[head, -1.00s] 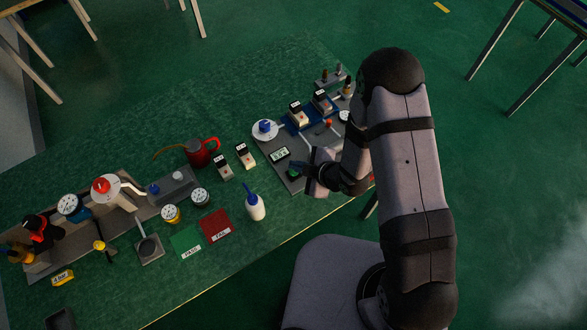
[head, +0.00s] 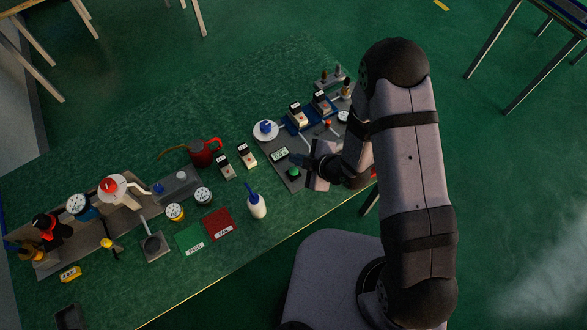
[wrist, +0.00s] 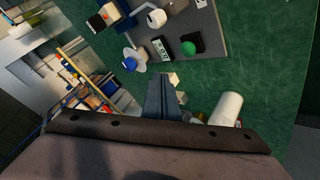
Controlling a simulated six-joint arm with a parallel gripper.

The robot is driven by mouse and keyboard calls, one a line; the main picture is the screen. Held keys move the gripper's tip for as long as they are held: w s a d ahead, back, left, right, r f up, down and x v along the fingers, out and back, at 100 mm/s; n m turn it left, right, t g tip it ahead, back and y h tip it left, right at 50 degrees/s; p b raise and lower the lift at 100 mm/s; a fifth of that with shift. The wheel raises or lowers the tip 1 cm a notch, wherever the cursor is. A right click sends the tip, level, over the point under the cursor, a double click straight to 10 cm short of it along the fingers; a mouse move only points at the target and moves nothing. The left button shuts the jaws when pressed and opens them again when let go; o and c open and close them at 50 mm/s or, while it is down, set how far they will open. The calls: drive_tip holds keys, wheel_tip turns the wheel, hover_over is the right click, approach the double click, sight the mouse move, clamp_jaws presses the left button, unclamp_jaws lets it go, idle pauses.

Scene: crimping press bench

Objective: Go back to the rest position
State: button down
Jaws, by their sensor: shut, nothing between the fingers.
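My gripper (head: 307,162) is above the grey plate (head: 292,178) at the right part of the green bench, beside a green button (head: 294,173) and a small display (head: 280,154). In the wrist view its fingers (wrist: 160,82) are closed together with nothing held. The green button (wrist: 188,48) and the display (wrist: 161,48) lie beyond the fingertips there, apart from them. My arm hides part of the bench's right end in the head view.
A white bottle with a blue tip (head: 257,205), a red FAIL mat (head: 219,224) and a green PASS mat (head: 190,238) lie left of my gripper. A red oil can (head: 205,152) stands further back. The bench's back middle is clear.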

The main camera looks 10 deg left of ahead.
idle(0.4)
drive_tip(key=s+d+f+m+g+h, duration=0.1)
drive_tip(key=s+d+f+m, duration=0.1)
drive_tip(key=d, duration=0.1)
drive_tip(key=s+d+f+m+g+h, duration=0.1)
drive_tip(key=s+d+f+m+h, duration=0.1)
drive_tip(key=s+d, duration=0.1)
drive_tip(key=s+d+f+m+g+h, duration=0.1)
drive_tip(key=s+d+f+h, duration=0.1)
drive_tip(key=d, duration=0.1)
drive_tip(key=shift+s+d+f+m+g, duration=0.15)
drive_tip(key=shift+d+f+m+g, duration=0.15)
drive_tip(key=shift+f+m, duration=0.1)
drive_tip(key=s+d+r+m+g+h, duration=0.3)
drive_tip(key=s+d+r+m, duration=0.1)
drive_tip(key=s+d, duration=0.25)
drive_tip(key=s+d+r+m+g+h, duration=0.3)
drive_tip(key=s+d+m+g, duration=0.1)
drive_tip(key=s+d, duration=0.25)
drive_tip(key=w+r+m+t+y+b, duration=0.1)
drive_tip(key=w+r+m+t, duration=0.1)
drive_tip(key=r, duration=0.5)
drive_tip(key=w+d+r+m+t+y+b, duration=0.1)
drive_tip(key=w+r+m+t+y+b, duration=0.1)
drive_tip(key=w+r, duration=0.4)
drive_tip(key=r+m+t, duration=0.1)
drive_tip(key=m, duration=0.1)
drive_tip(key=shift+w+d+r+m+t, duration=0.2)
drive_tip(key=shift+d+r+m+t, duration=0.1)
drive_tip(key=shift+r, duration=0.1)
